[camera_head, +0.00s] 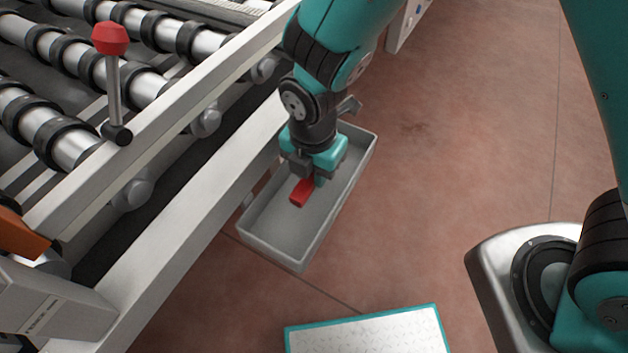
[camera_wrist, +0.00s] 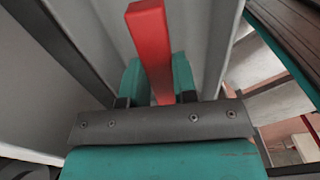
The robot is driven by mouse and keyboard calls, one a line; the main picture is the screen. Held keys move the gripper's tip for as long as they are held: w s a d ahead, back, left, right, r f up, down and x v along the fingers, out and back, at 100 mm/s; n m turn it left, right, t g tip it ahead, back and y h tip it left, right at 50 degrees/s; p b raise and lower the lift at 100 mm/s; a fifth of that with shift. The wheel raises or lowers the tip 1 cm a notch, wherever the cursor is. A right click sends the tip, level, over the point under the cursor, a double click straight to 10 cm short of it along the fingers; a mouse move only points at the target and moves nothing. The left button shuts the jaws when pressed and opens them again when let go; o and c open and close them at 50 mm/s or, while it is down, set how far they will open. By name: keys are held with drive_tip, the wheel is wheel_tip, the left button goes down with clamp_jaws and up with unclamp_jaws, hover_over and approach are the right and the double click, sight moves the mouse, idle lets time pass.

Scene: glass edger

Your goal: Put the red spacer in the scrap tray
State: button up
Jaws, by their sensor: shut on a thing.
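The red spacer (camera_head: 301,192) is a small red bar held in my gripper (camera_head: 311,178). In the wrist view the red spacer (camera_wrist: 150,40) stands between the two teal fingers of my gripper (camera_wrist: 158,80), which are shut on it. The scrap tray (camera_head: 318,240) is a grey, open, rectangular tray beside the machine frame. In the head view my gripper and the spacer are over the tray's inside, within its rim. I cannot tell whether the spacer touches the tray floor. My arm hides part of the tray's far end.
The roller conveyor (camera_head: 75,65) with its white frame rail (camera_head: 190,215) runs along the tray's left side. A lever with a red knob (camera_head: 110,38) rises from the rail. A white plate with a teal edge (camera_head: 370,332) lies at the bottom. The reddish floor (camera_head: 455,150) to the right is clear.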

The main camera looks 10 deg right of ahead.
sight(313, 184)
drive_tip(key=shift+f, duration=2)
drive_tip(key=shift+f, duration=0.15)
drive_tip(key=o, duration=0.9)
